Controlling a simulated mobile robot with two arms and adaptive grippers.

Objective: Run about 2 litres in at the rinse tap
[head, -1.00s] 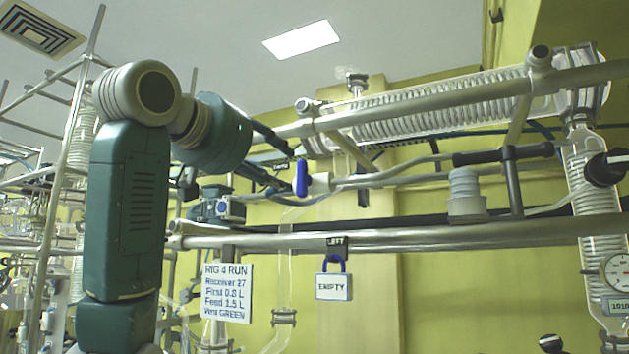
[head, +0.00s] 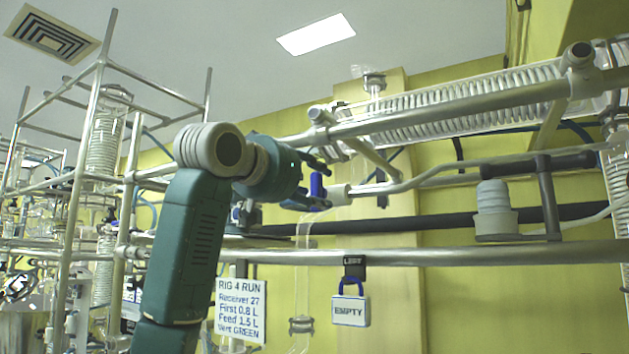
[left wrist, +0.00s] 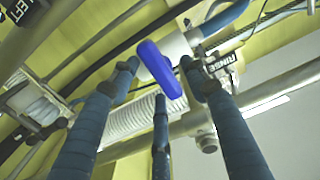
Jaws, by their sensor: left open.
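A blue tap handle (head: 316,187) sits on a pale tap body (head: 339,194) at the end of a metal pipe. My left gripper (head: 322,184) is open, with its fingertips around the handle. In the left wrist view the blue handle (left wrist: 160,68) lies between the spread fingers of the left gripper (left wrist: 160,78), with gaps visible at the side fingers. A small tag (left wrist: 222,64) beside the handle seems to read RINSE. I cannot tell whether the middle finger touches the handle. My right gripper is not in view.
A coiled glass condenser (head: 450,112) and frame bars run above the tap.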

